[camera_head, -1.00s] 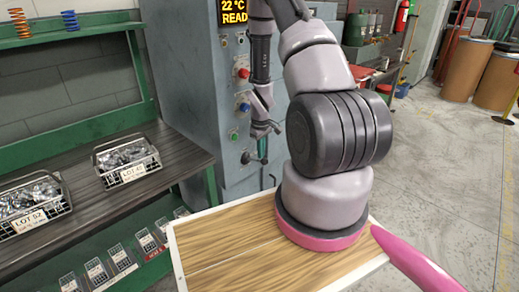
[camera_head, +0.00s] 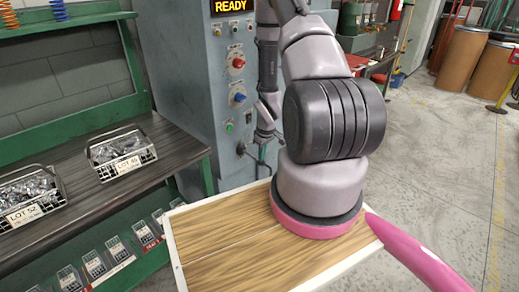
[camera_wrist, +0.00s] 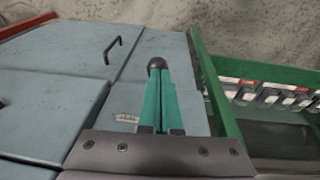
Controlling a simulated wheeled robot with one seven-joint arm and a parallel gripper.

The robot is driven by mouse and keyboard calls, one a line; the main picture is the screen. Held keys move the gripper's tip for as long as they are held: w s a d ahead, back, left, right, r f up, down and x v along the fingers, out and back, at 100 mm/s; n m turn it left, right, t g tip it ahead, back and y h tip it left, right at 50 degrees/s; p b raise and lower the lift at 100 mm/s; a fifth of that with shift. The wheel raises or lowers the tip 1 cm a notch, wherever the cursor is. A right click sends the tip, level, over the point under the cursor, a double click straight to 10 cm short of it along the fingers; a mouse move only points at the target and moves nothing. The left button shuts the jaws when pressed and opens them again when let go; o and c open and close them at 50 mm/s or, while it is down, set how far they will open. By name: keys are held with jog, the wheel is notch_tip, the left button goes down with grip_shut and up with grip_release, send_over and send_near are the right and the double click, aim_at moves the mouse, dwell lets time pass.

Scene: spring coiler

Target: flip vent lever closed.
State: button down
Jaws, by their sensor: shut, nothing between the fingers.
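A dark round knob (camera_wrist: 156,64), likely the end of the vent lever, shows in the wrist view just beyond my fingertips. It sits against the blue-grey machine panel (camera_wrist: 130,75), and the rest of the lever is hidden behind my fingers. My gripper (camera_wrist: 160,72) is shut and empty, its green fingers together and their tips close to the knob; I cannot tell if they touch. In the head view my gripper (camera_head: 262,152) is low beside the machine cabinet (camera_head: 210,85), partly hidden by my arm.
The cabinet front has a red knob (camera_head: 237,62), a blue knob (camera_head: 238,97) and a green button (camera_head: 229,127). A dark handle (camera_wrist: 113,50) is on a machine panel. A green workbench (camera_head: 110,165) with wire baskets (camera_head: 121,155) stands at left. Open floor (camera_head: 440,180) lies at right.

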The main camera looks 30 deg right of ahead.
aim_at(263, 165)
jog(key=shift+s+f, duration=0.15)
jog(key=shift+f, duration=1)
jog(key=shift+s+f, duration=0.15)
jog(key=shift+f, duration=0.95)
jog(key=shift+s+f, duration=0.1)
jog(key=shift+f, duration=0.05)
